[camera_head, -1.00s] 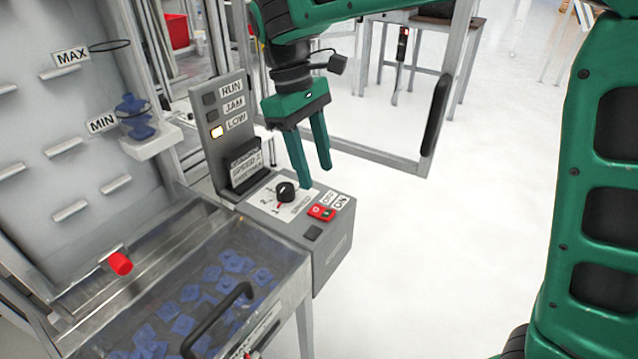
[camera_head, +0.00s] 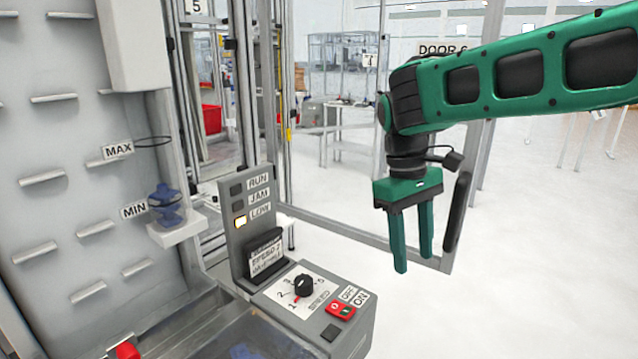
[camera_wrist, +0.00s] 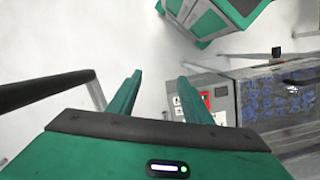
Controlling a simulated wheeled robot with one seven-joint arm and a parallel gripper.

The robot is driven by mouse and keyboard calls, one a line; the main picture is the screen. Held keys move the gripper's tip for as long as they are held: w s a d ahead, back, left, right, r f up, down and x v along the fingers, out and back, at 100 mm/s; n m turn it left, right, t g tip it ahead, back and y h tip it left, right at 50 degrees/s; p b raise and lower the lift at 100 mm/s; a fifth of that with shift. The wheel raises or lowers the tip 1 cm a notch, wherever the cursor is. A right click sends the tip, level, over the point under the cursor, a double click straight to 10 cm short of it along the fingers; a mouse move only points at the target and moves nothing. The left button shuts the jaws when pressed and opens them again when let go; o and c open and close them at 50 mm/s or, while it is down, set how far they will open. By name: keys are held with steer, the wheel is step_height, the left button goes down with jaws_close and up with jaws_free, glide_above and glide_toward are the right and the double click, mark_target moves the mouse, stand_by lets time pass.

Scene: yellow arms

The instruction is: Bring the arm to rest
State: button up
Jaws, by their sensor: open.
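My gripper (camera_head: 412,268) hangs fingers-down in free space in the head view, to the right of the control box (camera_head: 320,310) and above it. The two green fingers are apart with nothing between them. In the wrist view my gripper (camera_wrist: 160,95) also shows both fingers spread over pale floor. My green arm reaches in from the right edge of the head view.
The control box carries a black dial (camera_head: 304,285), a red and green switch (camera_head: 341,310) and a lit LOW lamp (camera_head: 241,222). A door frame with a black handle (camera_head: 457,213) stands just right of my gripper. Pale floor (camera_head: 540,260) lies clear at right.

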steer(key=s+d+f+m+y, duration=0.15)
steer(key=s+d+m, duration=0.25)
steer(key=s+d, duration=0.45)
steer(key=s+d+f+m, duration=0.3)
steer(key=s+d+m, duration=0.25)
steer(key=d, duration=0.65)
steer(key=s+d+f+m+t, duration=0.1)
steer(key=s+d+f+m, duration=0.1)
steer(key=s, duration=0.6)
step_height(320, 180, down, 2)
steer(key=shift+s+d+f+m+t, duration=0.2)
steer(key=shift+d+m+t, duration=0.1)
steer(key=shift+m, duration=0.25)
